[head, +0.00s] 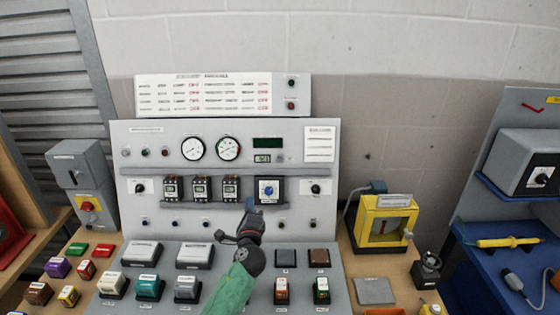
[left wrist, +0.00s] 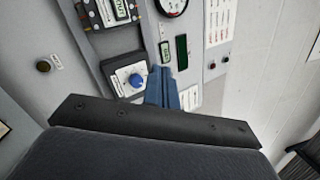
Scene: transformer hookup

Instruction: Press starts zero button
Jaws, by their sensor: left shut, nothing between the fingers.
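The grey control panel (head: 140,215) stands upright at the back of the bench. A dark green display (head: 267,143) is at its upper right, with a small lit counter display (head: 262,158) below it. Both also show in the left wrist view, the dark display (left wrist: 182,50) and the counter (left wrist: 166,51). No label reading starts zero is legible, so I cannot tell which button it is. My left gripper (head: 250,204) is shut and empty in front of the panel, below the blue-knob dial (head: 267,190). In the left wrist view its blue fingers (left wrist: 162,75) partly overlap the panel beside the dial.
Two round gauges (head: 228,149) and several relay modules (head: 201,188) are on the panel. Coloured blocks (head: 148,287) stand on the sloping desk below. A yellow device (head: 386,222) stands to the right. A blue-topped bench (head: 500,265) is at the far right.

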